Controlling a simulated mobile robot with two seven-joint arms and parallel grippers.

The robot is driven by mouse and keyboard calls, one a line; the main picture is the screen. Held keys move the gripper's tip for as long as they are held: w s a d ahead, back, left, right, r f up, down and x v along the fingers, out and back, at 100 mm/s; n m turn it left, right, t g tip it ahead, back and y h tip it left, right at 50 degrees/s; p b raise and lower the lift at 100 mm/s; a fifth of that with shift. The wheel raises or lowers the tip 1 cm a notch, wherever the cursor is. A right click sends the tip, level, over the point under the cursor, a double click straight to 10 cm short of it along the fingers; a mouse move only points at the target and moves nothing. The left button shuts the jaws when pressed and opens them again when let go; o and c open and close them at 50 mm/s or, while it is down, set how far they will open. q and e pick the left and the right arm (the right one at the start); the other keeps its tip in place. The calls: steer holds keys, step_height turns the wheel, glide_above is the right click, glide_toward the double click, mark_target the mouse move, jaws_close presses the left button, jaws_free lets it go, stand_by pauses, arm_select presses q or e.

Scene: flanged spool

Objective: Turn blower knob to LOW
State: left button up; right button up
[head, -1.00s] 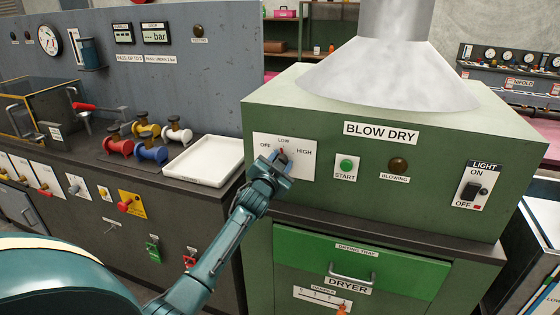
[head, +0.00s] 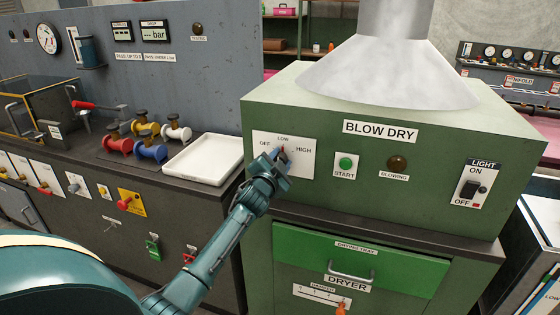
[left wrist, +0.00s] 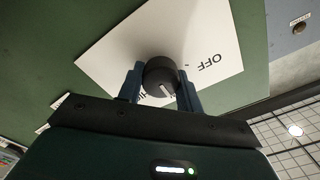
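The blower knob (left wrist: 160,74) is a round black knob with a white mark, on a white plate (head: 301,170) at the left of the green BLOW DRY front. The plate reads OFF, LOW and HIGH. My left gripper (head: 283,155) is at the knob. In the left wrist view my left gripper's fingers (left wrist: 161,88) stand on both sides of the knob, closed on it. The LOW word is hidden in that view. My right gripper is in neither view.
A green START button (head: 345,163), a BLOWING lamp (head: 398,165) and a LIGHT switch (head: 472,190) sit right of the plate. A drying tray drawer (head: 400,263) is below. A white tray (head: 203,158) and several coloured spools (head: 150,153) lie on the left bench.

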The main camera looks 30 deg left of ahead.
arm_select(q)
steer(key=o, duration=0.4)
steer(key=shift+o, duration=0.2)
steer(key=b+v, duration=0.1)
steer(key=v, duration=1.2)
steer(key=shift+s+f, duration=0.1)
steer(key=shift+s, duration=0.05)
steer(key=s+d+f+n+g+h, duration=0.3)
steer(key=s+d+f+g+h, duration=0.4)
steer(key=s+d+f, duration=1.5)
steer(key=shift+s+d+f+h, duration=0.2)
steer(key=shift+s+f+h, duration=0.2)
steer(key=shift+s+f, duration=0.05)
